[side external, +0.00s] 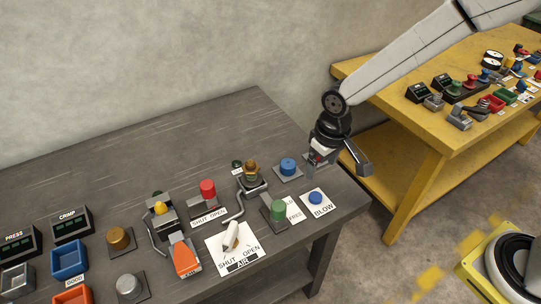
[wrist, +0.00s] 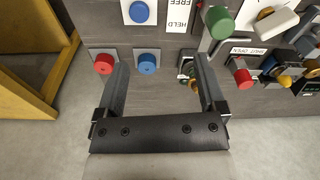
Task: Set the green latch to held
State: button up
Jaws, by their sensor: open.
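The green latch (side external: 278,210) has a green cap on a grey base, near the front right of the dark table. Its white HELD/FREE label (wrist: 182,14) lies beside it, with HELD towards the table's back. The latch's green cap (wrist: 220,22) is at the top of the wrist view, beyond my right-hand finger. I cannot tell which word the latch is set to. My gripper (side external: 338,166) is open and empty above the table's right end, right of and behind the latch. In the wrist view, my fingers (wrist: 161,68) are wide apart.
A blue knob (side external: 288,166) stands behind the latch, and the blue BLOW button (side external: 316,198) to its right. A red knob (wrist: 104,63) is near my left-hand finger. The white AIR lever (side external: 231,236) is left of the latch. A yellow bench (side external: 405,128) stands to the right.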

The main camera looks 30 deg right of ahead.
jog(key=n+g, duration=0.1)
send_over(278, 204)
notch_tip(278, 204, down, 4)
jog(key=shift+a+f, duration=0.1)
jog(key=shift+f, duration=0.15)
jog(key=shift+s+f, duration=0.1)
jog(key=shift+f, duration=0.05)
jog(key=shift+f, duration=3.75)
grip_shut()
